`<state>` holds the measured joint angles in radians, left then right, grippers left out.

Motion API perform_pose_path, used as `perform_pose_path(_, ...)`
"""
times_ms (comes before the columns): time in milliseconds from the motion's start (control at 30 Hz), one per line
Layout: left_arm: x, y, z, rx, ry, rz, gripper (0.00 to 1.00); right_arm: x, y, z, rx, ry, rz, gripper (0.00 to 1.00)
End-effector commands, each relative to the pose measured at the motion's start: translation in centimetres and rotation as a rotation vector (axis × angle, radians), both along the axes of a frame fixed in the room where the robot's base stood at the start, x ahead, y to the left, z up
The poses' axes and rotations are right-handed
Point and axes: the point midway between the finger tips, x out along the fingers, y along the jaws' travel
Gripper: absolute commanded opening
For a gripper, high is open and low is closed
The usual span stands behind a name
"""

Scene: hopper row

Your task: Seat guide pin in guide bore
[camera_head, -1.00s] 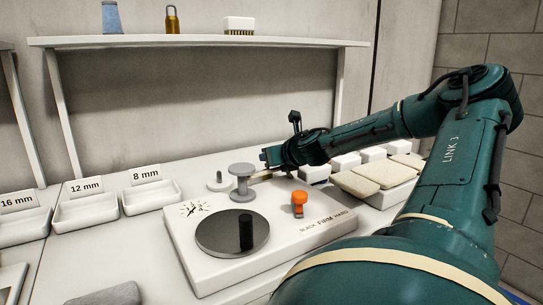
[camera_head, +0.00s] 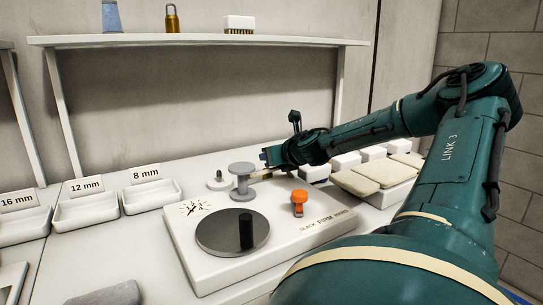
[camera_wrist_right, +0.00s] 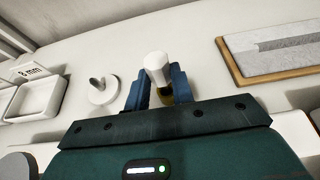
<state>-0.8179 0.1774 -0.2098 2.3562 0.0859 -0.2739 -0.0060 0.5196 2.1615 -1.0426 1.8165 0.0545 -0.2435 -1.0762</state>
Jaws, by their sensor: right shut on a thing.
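My right gripper (camera_head: 268,172) is at the back of the white base (camera_head: 315,237), beside the grey flanged spool (camera_head: 242,180). In the right wrist view its two blue fingers (camera_wrist_right: 158,88) are shut on a small piece with a white round head (camera_wrist_right: 157,66) and a brass-coloured part lower down. This piece looks like the guide pin, but its lower end is hidden by the gripper. I cannot pick out the guide bore. A white disc with a grey stud (camera_wrist_right: 103,90) lies left of the fingers, apart from them. My left gripper is not in view.
The base carries a dark disc (camera_head: 215,237) with a black cylinder (camera_head: 246,232) and an orange knob (camera_head: 299,202). Labelled white trays (camera_head: 150,196) stand left. White blocks and beige pads (camera_head: 356,183) stand right. A shelf (camera_head: 200,41) spans the back.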

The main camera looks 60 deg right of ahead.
Motion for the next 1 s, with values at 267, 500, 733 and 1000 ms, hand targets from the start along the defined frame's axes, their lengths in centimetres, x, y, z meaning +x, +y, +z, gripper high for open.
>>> perform_pose_path(267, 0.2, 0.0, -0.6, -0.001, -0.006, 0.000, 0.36, 0.0, 0.0, -0.8, 0.001, 0.000, 0.000, 0.00)
perform_pose_path(500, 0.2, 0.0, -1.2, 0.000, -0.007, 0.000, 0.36, 0.0, 0.0, -1.6, 0.001, 0.000, 0.000, 0.00)
perform_pose_path(733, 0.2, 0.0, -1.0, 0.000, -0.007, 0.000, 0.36, 0.0, 0.0, -1.5, 0.001, 0.000, 0.000, 0.00)
perform_pose_path(1000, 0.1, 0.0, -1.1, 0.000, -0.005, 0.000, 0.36, 0.0, 0.0, -1.4, 0.000, -0.001, 0.000, 0.38)
